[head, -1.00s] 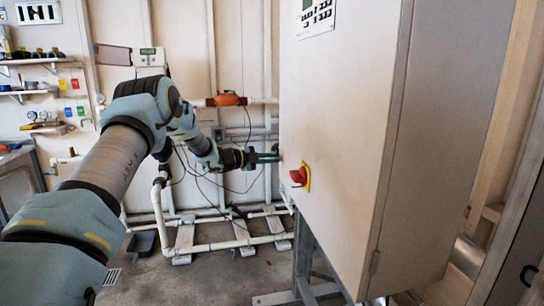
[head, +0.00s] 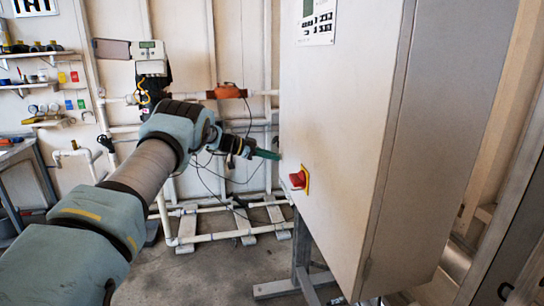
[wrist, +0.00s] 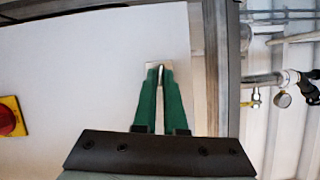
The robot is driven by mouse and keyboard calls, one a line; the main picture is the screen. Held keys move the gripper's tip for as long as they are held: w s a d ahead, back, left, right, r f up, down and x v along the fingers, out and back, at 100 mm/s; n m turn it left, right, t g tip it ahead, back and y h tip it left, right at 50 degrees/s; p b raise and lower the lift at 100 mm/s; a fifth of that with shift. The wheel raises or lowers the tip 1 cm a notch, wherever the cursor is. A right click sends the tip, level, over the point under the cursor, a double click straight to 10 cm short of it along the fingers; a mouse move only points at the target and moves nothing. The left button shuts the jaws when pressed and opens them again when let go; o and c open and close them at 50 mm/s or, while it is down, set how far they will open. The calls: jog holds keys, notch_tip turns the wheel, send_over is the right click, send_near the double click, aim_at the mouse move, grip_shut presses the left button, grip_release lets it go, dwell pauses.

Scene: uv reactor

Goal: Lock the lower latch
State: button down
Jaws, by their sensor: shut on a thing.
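The lower latch (wrist: 161,69) is a small metal piece on the pale cabinet face, near the cabinet's edge in the wrist view. My gripper (wrist: 160,76) has green fingers drawn together, with their tips shut on the latch. In the head view my gripper (head: 277,155) reaches the left edge of the white cabinet (head: 335,110). The latch itself is hidden there, and its exact angle is hard to tell.
A red knob on a yellow plate (head: 299,179) sticks out of the cabinet front, close to my gripper; it also shows in the wrist view (wrist: 10,118). White pipes (head: 215,237) run along the wall behind. The floor (head: 205,275) in front is clear.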

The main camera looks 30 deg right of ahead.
jog(key=shift+n+g+y+b, duration=0.3)
jog(key=shift+n+g, duration=0.1)
jog(key=shift+n, duration=0.3)
jog(key=c, duration=1)
grip_release()
jog(key=shift+w, duration=0.1)
jog(key=shift+b+v, duration=1.8)
jog(key=shift+v, duration=3.55)
jog(key=shift+f, duration=0.1)
